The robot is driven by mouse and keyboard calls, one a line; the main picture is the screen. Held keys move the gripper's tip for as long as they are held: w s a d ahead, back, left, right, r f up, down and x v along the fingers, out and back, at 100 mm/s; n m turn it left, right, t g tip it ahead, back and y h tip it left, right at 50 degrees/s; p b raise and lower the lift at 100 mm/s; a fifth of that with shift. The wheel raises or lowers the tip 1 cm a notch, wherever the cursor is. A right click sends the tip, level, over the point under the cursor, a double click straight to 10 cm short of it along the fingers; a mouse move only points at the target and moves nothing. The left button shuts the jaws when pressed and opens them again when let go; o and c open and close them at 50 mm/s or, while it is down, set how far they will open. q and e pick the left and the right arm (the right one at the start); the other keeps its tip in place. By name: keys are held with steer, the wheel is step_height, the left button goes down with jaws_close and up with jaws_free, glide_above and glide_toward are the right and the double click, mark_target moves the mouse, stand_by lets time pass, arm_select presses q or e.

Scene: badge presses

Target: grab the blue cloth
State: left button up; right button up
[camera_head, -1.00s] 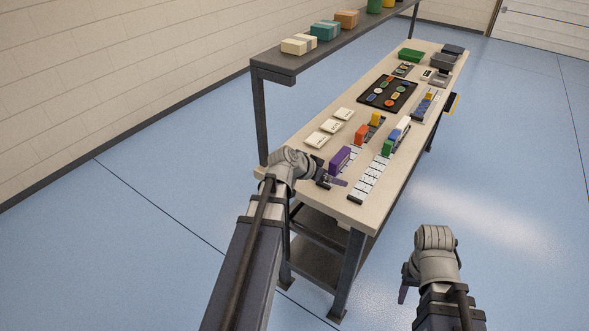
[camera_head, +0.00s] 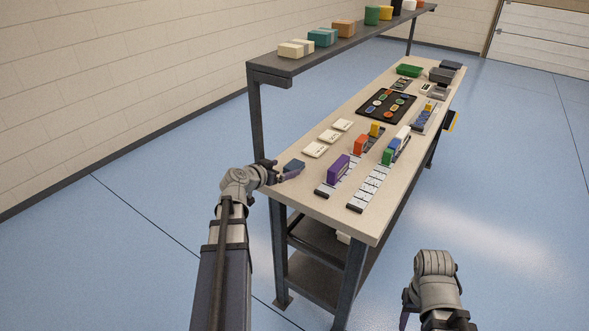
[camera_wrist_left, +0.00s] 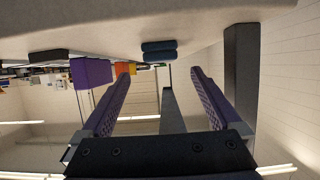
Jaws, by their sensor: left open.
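The blue cloth (camera_head: 294,165) is a small, dark blue folded stack on the near left corner of the table. In the left wrist view the cloth (camera_wrist_left: 159,51) shows as two stacked layers ahead of the fingers and roughly centred between them. My left gripper (camera_head: 284,172) is at the table's left edge, just beside the cloth. Its purple-padded fingers (camera_wrist_left: 160,75) are open with nothing between them. My right gripper (camera_head: 405,309) hangs low at the front right, away from the table; its jaws are mostly hidden.
A purple block (camera_head: 338,168) stands on a marked strip right of the cloth. White cards (camera_head: 316,150) lie behind it. A raised shelf (camera_head: 285,65) with boxes runs along the table's left side, its post (camera_head: 257,125) close to my left gripper.

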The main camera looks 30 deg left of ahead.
mark_target(294, 165)
arm_select(q)
steer(key=shift+x, duration=1.15)
steer(key=b+x, duration=0.2)
steer(key=x, duration=0.3)
steer(key=shift+a+f, duration=0.1)
steer(key=shift+c, duration=0.4)
steer(key=c, duration=1.4)
